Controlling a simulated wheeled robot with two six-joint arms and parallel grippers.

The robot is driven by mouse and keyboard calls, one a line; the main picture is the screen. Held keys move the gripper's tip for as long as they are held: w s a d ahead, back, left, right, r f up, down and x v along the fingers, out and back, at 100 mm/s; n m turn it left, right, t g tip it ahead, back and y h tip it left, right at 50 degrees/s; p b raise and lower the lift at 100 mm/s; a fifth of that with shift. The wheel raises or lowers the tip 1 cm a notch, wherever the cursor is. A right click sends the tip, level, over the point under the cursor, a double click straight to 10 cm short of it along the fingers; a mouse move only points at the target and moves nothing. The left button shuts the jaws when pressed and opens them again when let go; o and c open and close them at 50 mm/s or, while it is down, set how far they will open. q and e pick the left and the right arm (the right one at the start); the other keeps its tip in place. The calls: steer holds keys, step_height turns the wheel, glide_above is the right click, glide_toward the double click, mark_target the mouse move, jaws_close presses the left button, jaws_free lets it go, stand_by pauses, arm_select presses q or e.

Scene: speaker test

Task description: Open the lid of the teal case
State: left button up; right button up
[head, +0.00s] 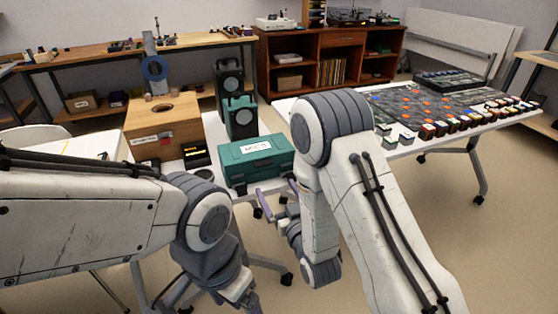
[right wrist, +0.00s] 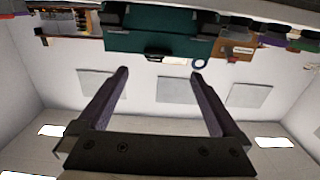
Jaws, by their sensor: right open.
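The teal case (head: 257,162) lies shut on the white table, with a white label on its lid. In the right wrist view the case (right wrist: 155,40) shows upside down along the top. My right gripper (head: 278,196) is open and empty, just in front of the case and apart from it. Its two purple-grey fingers (right wrist: 160,74) are spread wide in the right wrist view, with nothing between them. My left gripper (head: 245,294) is low at the bottom edge, and its fingertips are cut off or hidden.
A wooden box (head: 165,122) and black-and-teal speakers (head: 238,100) stand behind the case. A small black device (head: 196,157) is on its left. My right forearm hides the table right of the case. A table with many small coloured parts (head: 430,105) stands further right.

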mark_target(264, 165)
steer(key=p+x, duration=0.1)
steer(key=x, duration=0.9)
steer(key=shift+w, duration=0.35)
jaws_close()
steer(key=shift+r, duration=0.1)
